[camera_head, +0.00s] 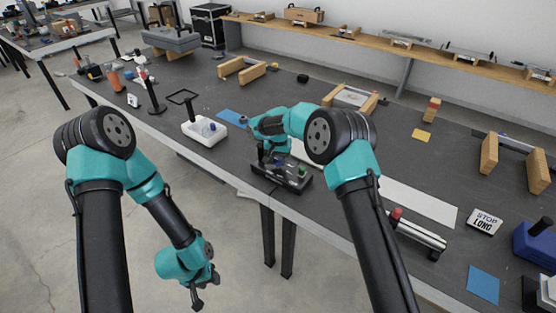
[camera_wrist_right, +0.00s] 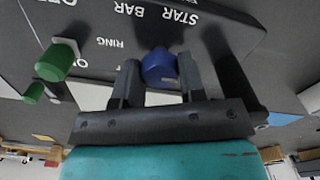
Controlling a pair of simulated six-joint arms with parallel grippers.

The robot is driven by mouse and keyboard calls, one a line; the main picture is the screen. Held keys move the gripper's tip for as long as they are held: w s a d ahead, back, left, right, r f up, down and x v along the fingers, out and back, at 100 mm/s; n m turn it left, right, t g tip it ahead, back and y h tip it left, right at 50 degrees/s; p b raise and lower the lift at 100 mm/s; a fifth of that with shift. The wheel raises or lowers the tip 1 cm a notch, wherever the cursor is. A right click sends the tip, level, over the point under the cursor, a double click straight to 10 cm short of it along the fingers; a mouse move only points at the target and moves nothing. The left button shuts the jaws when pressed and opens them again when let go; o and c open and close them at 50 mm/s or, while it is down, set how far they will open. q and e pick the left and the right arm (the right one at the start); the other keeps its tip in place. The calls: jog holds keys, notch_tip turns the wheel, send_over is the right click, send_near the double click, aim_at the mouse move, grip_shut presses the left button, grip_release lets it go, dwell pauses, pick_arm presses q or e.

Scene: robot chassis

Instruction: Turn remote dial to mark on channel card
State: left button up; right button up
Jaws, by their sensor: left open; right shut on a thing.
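A black control box (camera_head: 282,178) sits near the table's front edge. In the right wrist view its dark panel (camera_wrist_right: 105,22) carries white words including STAR, BAR and RING. A blue knob (camera_wrist_right: 159,67) on the panel is between the fingers of my right gripper (camera_wrist_right: 158,82), which is shut on it. Green knobs (camera_wrist_right: 58,60) stand to its left. In the head view my right gripper (camera_head: 268,162) is over the box and partly hides it. A white card (camera_head: 486,221) with STOP and LONG lies at the right. My left gripper (camera_head: 197,301) hangs open and empty, off the table's front.
Wooden blocks (camera_head: 252,73) stand behind. Floor is open around my left arm.

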aim_at(278, 160)
dwell(0.4)
jog(key=o, duration=0.9)
jog(key=shift+r, duration=0.15)
notch_tip(278, 160, up, 17)
jog(key=shift+r, duration=0.1)
dwell(0.3)
